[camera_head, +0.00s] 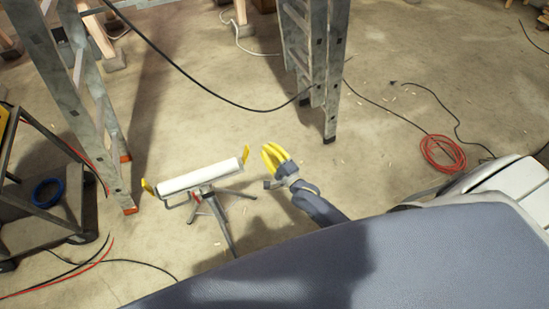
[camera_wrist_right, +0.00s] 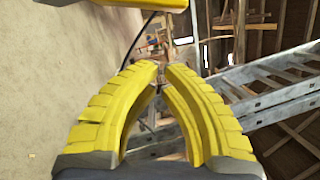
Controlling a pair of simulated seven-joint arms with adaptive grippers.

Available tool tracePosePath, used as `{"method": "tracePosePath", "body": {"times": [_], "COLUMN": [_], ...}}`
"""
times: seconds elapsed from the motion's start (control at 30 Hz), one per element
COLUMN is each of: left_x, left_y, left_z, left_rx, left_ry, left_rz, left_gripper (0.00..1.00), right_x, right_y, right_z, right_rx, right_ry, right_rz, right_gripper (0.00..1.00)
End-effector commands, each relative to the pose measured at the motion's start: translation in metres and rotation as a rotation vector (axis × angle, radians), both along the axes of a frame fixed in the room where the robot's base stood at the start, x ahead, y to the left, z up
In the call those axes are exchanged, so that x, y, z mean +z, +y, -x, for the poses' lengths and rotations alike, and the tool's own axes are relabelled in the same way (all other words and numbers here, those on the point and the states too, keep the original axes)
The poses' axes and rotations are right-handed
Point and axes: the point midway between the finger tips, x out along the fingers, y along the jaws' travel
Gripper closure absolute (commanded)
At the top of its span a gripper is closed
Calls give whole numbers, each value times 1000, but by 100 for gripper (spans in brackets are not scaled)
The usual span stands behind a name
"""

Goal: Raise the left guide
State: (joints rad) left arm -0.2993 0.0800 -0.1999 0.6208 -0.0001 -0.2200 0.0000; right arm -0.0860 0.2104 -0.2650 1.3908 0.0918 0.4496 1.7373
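A roller stand with a white roller (camera_head: 200,178) stands on the floor in the head view. Its left guide (camera_head: 148,187) is a small yellow plate at the roller's left end. The yellow right guide (camera_head: 245,153) is at the other end. My right gripper (camera_head: 265,152), with yellow fingers, is beside the right guide in the picture, far from the left guide. In the right wrist view its curved fingers (camera_wrist_right: 160,70) come close together at the tips with nothing seen held; I cannot tell whether they are shut. My left gripper is not in view.
A ladder (camera_head: 85,95) stands behind the left guide, and another ladder (camera_head: 318,60) stands at the back. A dark cart (camera_head: 45,215) is at the left. Cables lie on the floor, including a red coil (camera_head: 443,153). Bare floor surrounds the stand's right side.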

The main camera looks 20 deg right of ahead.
Motion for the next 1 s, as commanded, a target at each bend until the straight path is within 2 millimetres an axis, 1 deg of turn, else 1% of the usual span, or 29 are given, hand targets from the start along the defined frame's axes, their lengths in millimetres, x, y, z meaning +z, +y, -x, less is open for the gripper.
{"method": "tracePosePath", "body": {"times": [0.03, 0.13, 0.33, 0.5, 0.9, 0.97, 1.0], "left_x": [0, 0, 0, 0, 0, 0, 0], "left_y": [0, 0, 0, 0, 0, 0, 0], "left_z": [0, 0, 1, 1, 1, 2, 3], "left_rx": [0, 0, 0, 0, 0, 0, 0], "left_ry": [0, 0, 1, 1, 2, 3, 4], "left_rz": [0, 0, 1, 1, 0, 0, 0], "left_gripper": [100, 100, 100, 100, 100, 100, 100], "right_x": [1, 5, 10, 12, 12, 13, 14], "right_y": [2, 17, 33, 38, 40, 44, 50], "right_z": [-8, -5, -5, -5, -5, -6, -8], "right_rx": [-1, 0, 0, 0, 1, 7, 16], "right_ry": [-1, 0, 1, 0, 0, 0, 0], "right_rz": [0, -2, -1, 0, 2, 11, 22], "right_gripper": [100, 100, 100, 100, 100, 100, 100]}}
